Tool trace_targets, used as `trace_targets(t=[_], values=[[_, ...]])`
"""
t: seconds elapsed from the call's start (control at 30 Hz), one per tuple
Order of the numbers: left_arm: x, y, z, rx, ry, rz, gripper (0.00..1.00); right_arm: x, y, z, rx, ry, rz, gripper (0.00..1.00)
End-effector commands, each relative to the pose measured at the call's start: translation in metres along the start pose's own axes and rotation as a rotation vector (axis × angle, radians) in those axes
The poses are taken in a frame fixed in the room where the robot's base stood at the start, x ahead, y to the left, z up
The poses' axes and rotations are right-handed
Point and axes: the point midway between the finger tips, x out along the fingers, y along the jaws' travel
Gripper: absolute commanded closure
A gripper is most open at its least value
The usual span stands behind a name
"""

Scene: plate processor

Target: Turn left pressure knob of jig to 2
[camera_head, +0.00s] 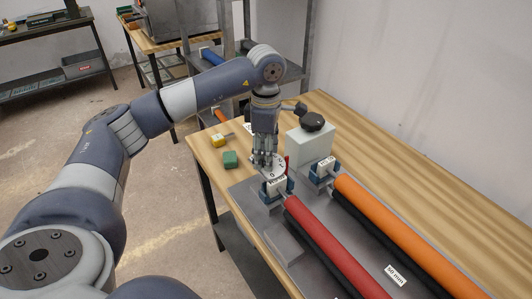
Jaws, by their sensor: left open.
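My left gripper (264,160) points straight down and is open. Its fingertips are at a round white dial (275,169) with dark marks, which lies near the red roller's end and is partly hidden by the fingers. I cannot tell whether they touch the dial or which mark it is set to. The grey jig plate (284,243) lies on the wooden table. A white box (307,147) with a black round knob (312,121) stands just right of the gripper. My right gripper is not in view.
A green block (230,159) and a yellow block (218,140) sit left of the gripper. The table (370,140) is clear along the wall.

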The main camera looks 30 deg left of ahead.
Motion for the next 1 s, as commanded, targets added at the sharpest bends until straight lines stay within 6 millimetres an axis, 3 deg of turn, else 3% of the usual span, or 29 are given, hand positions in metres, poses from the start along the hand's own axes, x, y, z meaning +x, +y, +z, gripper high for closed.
trace_targets(t=[0.43,0.7,1.0], values=[[-0.095,0.001,0.001,0.0,-0.004,0.004,0.53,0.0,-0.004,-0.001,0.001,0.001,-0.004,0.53],[-0.113,0.0,0.0,0.0,-0.001,0.002,0.53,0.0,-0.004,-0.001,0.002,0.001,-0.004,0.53],[-0.115,0.0,0.0,0.0,-0.001,0.001,0.53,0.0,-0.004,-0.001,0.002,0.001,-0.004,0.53]])
